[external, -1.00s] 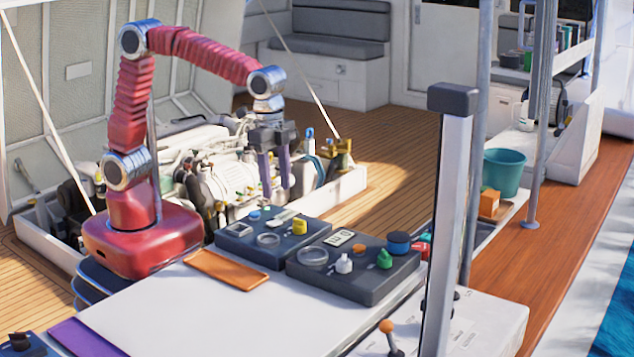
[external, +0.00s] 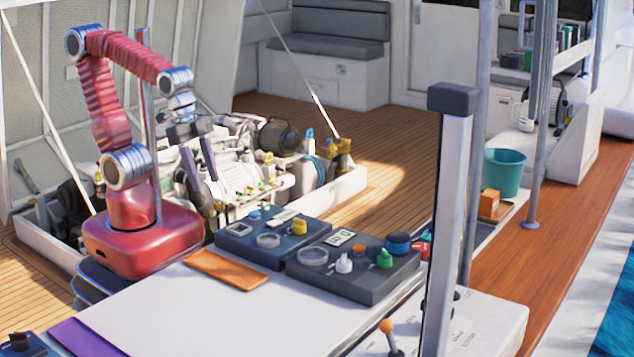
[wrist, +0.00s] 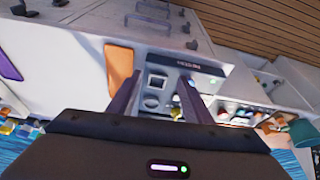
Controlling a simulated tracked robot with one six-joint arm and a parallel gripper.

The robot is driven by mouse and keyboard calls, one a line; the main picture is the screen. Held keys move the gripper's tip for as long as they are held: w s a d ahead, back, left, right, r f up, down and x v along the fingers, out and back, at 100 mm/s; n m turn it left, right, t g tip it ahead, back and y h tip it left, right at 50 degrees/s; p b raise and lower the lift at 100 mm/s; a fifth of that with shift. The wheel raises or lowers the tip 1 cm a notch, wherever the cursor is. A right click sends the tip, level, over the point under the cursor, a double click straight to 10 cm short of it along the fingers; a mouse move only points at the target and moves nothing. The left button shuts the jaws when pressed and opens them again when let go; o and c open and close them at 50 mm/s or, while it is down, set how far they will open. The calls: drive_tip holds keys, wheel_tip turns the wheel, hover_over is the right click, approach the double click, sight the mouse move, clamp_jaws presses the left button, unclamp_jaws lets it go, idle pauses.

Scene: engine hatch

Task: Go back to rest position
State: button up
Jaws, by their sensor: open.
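My gripper (external: 200,165) hangs from my red arm in front of the open engine hatch in the external view. Its two purple-grey fingers point down and stand apart, with nothing between them. In the wrist view my gripper (wrist: 158,98) shows its two fingers spread, with a grey tray seen beyond and between them. The engine (external: 240,178) sits in the hatch behind and below my gripper.
Two dark trays (external: 330,285) with small caps and parts lie on the white worktop (external: 180,315). An orange-brown pad (external: 227,270) lies beside them. A grey post (external: 447,220) stands at right. A teal bucket (external: 504,172) stands farther back.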

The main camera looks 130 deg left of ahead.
drive_tip(key=shift+m+t, duration=0.4)
drive_tip(key=shift+t, duration=0.5)
drive_tip(key=s, duration=0.1)
drive_tip(key=s+d+r, duration=0.1)
drive_tip(key=s, duration=0.1)
drive_tip(key=s+d+r, duration=0.1)
drive_tip(key=shift+s+d, duration=0.15)
drive_tip(key=shift+s, duration=0.2)
